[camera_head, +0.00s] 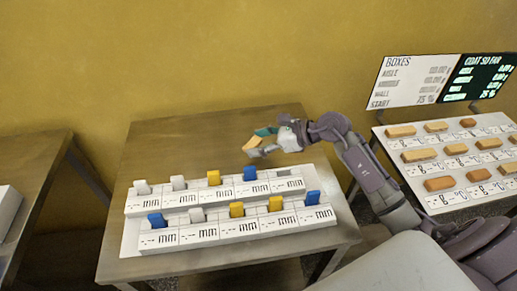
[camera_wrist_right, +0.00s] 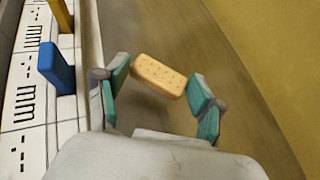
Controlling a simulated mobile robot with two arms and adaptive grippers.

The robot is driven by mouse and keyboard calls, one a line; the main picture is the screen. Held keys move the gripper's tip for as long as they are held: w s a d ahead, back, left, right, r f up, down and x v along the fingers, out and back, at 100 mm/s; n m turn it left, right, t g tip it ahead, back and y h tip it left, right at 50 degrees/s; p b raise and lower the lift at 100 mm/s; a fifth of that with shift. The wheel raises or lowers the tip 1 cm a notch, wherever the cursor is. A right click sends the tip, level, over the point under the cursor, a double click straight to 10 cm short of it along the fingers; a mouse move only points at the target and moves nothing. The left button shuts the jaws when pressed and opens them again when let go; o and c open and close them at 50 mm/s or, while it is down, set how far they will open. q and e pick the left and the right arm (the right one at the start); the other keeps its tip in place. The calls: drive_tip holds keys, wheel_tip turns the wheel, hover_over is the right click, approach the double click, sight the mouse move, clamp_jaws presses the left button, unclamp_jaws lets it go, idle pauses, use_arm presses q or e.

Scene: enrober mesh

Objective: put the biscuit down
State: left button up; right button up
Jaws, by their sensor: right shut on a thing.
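The biscuit (camera_head: 252,143) is a light tan rounded bar held by my right gripper (camera_head: 259,142) above the brown table, behind the two white rows of slots. In the right wrist view the biscuit (camera_wrist_right: 158,76) shows its dotted flat face, slightly tilted, between the teal fingers of the right gripper (camera_wrist_right: 160,80). The fingers are shut on it. Bare table top lies beneath it in that view; the height above it is hard to tell. My left gripper is not in view.
Two white racks (camera_head: 190,233) marked "mm" hold blue, yellow and grey upright tabs. At right, a white board (camera_head: 436,203) carries several biscuits in rows. A sign (camera_head: 410,82) reads "BOXES". The brown table (camera_head: 190,135) is bare behind the racks.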

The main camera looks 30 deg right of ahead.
sight(259, 158)
wheel_tip(259, 158, down, 4)
drive_tip(key=shift+r+p, duration=0.25)
drive_tip(key=shift+p, duration=0.1)
drive_tip(key=shift+f, duration=0.4)
drive_tip(key=o, duration=0.9)
drive_tip(key=shift+r, duration=0.1)
drive_tip(key=shift+c, duration=0.2)
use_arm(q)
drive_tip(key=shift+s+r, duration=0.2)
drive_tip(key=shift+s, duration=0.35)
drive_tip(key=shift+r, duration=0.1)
